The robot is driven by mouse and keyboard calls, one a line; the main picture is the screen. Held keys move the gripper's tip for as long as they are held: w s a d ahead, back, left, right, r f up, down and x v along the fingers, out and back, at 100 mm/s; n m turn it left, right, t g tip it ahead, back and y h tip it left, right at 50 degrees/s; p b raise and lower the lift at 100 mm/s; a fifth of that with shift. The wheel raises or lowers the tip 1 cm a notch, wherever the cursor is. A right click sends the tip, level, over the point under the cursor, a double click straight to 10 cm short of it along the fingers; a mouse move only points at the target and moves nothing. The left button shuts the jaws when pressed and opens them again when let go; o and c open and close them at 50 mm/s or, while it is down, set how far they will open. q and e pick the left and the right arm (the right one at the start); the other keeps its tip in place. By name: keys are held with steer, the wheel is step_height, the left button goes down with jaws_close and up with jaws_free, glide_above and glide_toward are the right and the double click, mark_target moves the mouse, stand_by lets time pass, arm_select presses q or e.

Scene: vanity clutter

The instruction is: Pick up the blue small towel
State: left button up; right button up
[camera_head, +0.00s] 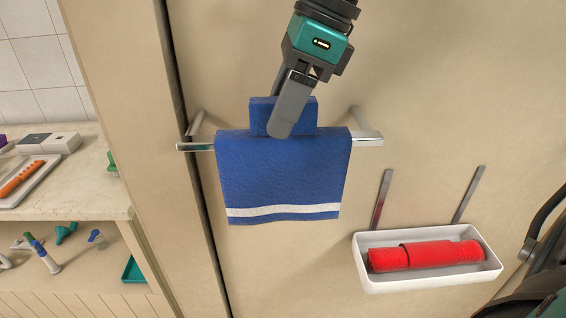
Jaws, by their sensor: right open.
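A blue towel (283,178) with a white stripe near its lower edge hangs over a metal towel rail (368,138) on the beige wall. A smaller blue square of cloth (303,113) stands up above the rail at the towel's top middle. I cannot tell whether it is a separate small towel or part of the hanging one. My right gripper (282,118) reaches down from the top and is open. One grey finger lies in front of the blue square; the other finger is largely hidden. My left gripper is not in view.
A white wall tray (372,284) with a rolled red towel (425,255) is at the lower right. A counter (88,190) at the left holds a tray with an orange-handled item, and boxes. Small items stand on the shelf below.

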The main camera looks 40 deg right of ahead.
jaws_close()
stand_by(0.5)
